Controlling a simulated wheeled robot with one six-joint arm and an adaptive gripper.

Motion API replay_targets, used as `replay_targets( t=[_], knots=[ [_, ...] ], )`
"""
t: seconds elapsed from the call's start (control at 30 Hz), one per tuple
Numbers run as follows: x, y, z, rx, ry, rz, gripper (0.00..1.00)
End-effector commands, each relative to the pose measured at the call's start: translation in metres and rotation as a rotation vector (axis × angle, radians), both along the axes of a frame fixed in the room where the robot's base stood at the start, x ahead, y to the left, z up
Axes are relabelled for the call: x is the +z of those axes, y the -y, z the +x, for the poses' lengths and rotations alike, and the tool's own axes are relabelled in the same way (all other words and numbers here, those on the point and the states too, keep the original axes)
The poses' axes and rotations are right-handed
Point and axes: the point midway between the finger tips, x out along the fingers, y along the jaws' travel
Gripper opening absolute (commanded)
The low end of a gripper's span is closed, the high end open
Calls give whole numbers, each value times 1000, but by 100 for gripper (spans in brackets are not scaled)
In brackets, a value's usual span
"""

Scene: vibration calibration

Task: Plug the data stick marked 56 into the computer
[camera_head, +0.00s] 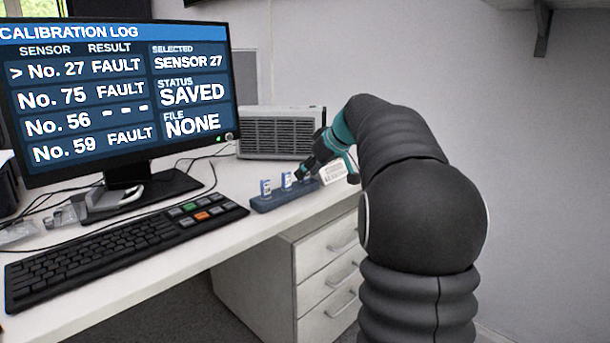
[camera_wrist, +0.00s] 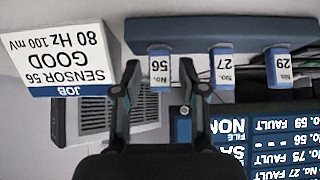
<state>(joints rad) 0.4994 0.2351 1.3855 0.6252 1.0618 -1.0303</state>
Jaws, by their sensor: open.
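The data stick marked 56 (camera_wrist: 160,72) stands in a blue rack (camera_wrist: 190,30), seen upside down in the wrist view. My gripper (camera_wrist: 159,78) is open, with one finger on each side of this stick; I cannot tell whether they touch it. A stick marked 27 (camera_wrist: 222,68) and a third stick (camera_wrist: 279,68) stand in the same rack. In the head view my gripper (camera_head: 308,172) is at the right end of the rack (camera_head: 268,203) and hides the stick there. A grey vented box (camera_head: 280,132), apparently the computer, stands behind.
A card (camera_wrist: 66,50) reads Sensor 56, GOOD, 80 Hz 100 mV, beside the rack. The monitor (camera_head: 120,90) shows Sensor 27 selected and No. 56 with dashes. A keyboard (camera_head: 110,245) lies in front. Cables and clutter lie on the left.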

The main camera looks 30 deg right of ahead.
Motion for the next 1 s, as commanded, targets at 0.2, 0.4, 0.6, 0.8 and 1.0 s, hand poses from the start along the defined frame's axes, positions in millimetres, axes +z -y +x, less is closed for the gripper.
replay_targets(
  t=[0.2, 0.4, 0.6, 0.8, 1.0],
  knots=[
    [0, 0, 0, 0, 0, 0, 42],
    [0, 0, 0, 0, 0, 0, 0],
    [0, 0, 0, 0, 0, 0, 0],
    [3, 0, 0, 0, 0, 0, 0],
    [5, 0, 0, 0, 1, 0, 0]
  ],
)
